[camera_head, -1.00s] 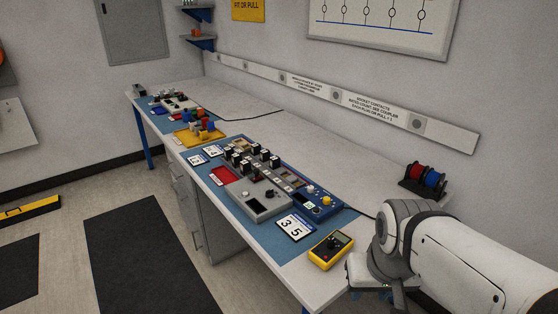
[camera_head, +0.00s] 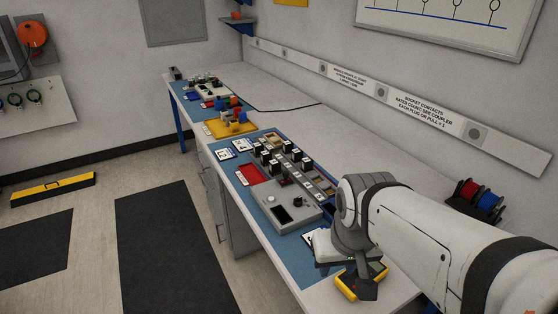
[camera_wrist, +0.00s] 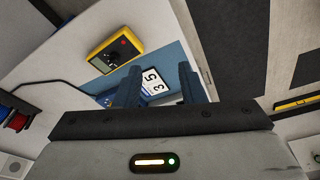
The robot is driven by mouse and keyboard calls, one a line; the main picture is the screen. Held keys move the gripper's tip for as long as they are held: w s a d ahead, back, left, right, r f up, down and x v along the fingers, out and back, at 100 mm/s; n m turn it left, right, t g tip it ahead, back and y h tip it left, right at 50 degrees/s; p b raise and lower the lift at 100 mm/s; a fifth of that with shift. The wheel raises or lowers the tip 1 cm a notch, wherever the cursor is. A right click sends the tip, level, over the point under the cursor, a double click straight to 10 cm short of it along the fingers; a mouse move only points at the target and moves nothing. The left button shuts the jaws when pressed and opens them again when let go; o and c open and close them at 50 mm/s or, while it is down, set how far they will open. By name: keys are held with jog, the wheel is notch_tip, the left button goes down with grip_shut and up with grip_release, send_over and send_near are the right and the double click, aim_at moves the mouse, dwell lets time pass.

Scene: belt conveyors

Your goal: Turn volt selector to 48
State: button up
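No dial can be read as the volt selector. A grey box (camera_head: 292,208) with a round knob and a dark window stands on the blue mat at the near end of the bench. The blue unit beside it is mostly hidden behind my arm in the head view.
Black blocks (camera_head: 270,158) stand in rows behind the grey box. A red tray (camera_head: 251,174), white cards (camera_head: 233,149) and a yellow tray (camera_head: 231,129) lie farther along. Red and blue spools (camera_head: 479,198) stand by the wall. The bench's wall side is mostly clear.

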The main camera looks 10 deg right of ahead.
jog(key=shift+o, duration=0.8)
jog(key=shift+w, duration=0.1)
jog(key=shift+o, duration=0.7)
jog(key=w+r+n+p, duration=0.1)
jog(key=w+r+p, duration=0.2)
jog(key=w, duration=0.5)
jog(key=shift+w+a+r+g, duration=0.2)
jog(key=shift+a+r+g, duration=0.2)
jog(key=shift+a, duration=0.05)
jog(key=n+g+p, duration=0.2)
jog(key=n+p, duration=0.4)
jog(key=p, duration=0.3)
send_over(298, 201)
jog(key=w, duration=0.1)
jog(key=shift+y, duration=0.3)
jog(key=f, duration=1.1)
jog(key=shift+d+f, duration=0.1)
jog(key=shift+d, duration=0.25)
jog(key=shift+w+f, duration=0.15)
jog(key=shift+f, duration=0.55)
jog(key=f, duration=0.2)
jog(key=f+p, duration=0.1)
jog(key=f, duration=0.4)
jog(key=shift+a+p, duration=0.25)
jog(key=shift+p, duration=0.1)
jog(key=shift+c, duration=0.2)
